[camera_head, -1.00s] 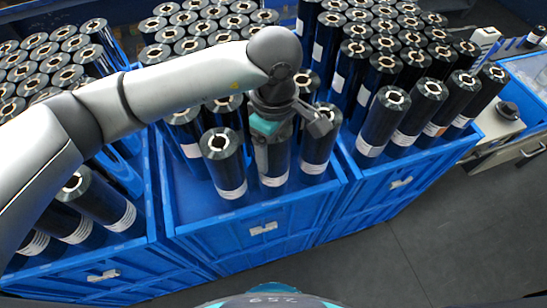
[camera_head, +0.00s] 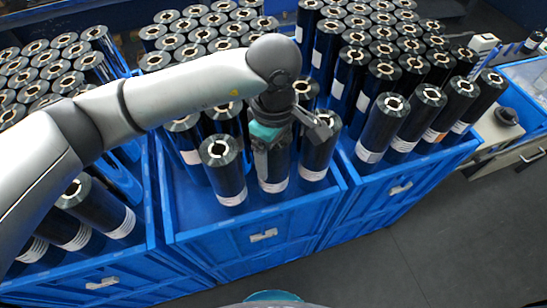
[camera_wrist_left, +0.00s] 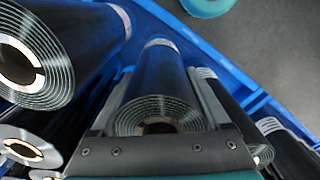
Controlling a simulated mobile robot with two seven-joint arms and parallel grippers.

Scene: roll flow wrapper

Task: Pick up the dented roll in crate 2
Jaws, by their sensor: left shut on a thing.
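My left gripper (camera_head: 272,160) points down over the front of the middle blue crate (camera_head: 230,240) in the head view. It is shut on a dark film roll (camera_head: 273,181) in the front row; a white label shows near the roll's foot. In the left wrist view the same roll (camera_wrist_left: 160,75) stands between the two fingers, its ringed end close to the palm. I cannot make out a dent on it. The gripper hides most of its upper part in the head view. The roll still appears to stand in the crate among its neighbours. My right gripper is out of view.
A roll (camera_head: 223,170) stands close on the left and another (camera_head: 318,150) close on the right. More rolls crowd behind. Full blue crates flank this one left (camera_head: 100,283) and right (camera_head: 395,190). A clear strip of crate floor lies in front of the rolls.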

